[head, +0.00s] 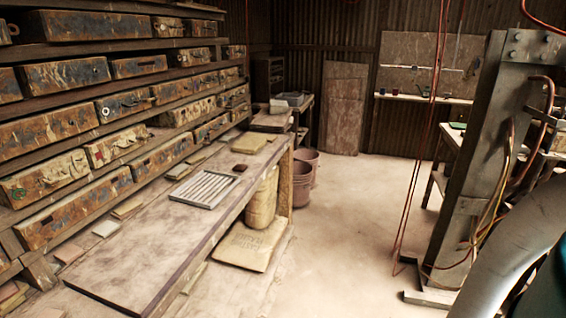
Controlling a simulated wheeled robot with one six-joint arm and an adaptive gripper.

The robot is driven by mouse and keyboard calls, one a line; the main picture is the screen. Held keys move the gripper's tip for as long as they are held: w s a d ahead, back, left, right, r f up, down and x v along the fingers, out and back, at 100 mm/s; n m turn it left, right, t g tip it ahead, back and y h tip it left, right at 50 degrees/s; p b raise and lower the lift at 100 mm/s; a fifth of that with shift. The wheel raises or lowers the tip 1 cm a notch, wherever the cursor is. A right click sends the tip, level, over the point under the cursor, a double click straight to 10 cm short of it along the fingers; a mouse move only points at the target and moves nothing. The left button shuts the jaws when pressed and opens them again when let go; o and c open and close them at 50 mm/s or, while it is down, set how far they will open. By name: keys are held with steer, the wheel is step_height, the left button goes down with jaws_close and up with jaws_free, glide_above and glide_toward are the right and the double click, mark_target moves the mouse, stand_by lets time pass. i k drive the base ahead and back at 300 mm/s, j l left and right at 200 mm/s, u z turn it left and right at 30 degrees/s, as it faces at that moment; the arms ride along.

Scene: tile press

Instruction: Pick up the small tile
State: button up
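A small dark brown tile (239,168) lies flat on the long wooden bench (150,250), just behind a pale slatted rack (203,189). It appears clear of the rack. Several other flat tiles, such as a pale one (106,229), lie along the bench's left side below the shelves; I cannot tell for certain which tile is meant. My gripper is not in view.
Shelves of worn moulds (60,120) rise along the left. A metal press frame (480,160) with hoses stands at right. The middle floor is clear, apart from hanging red cables (412,190).

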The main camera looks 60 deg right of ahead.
mark_target(239, 167)
steer(key=z, duration=1.1)
steer(key=i+l, duration=0.15)
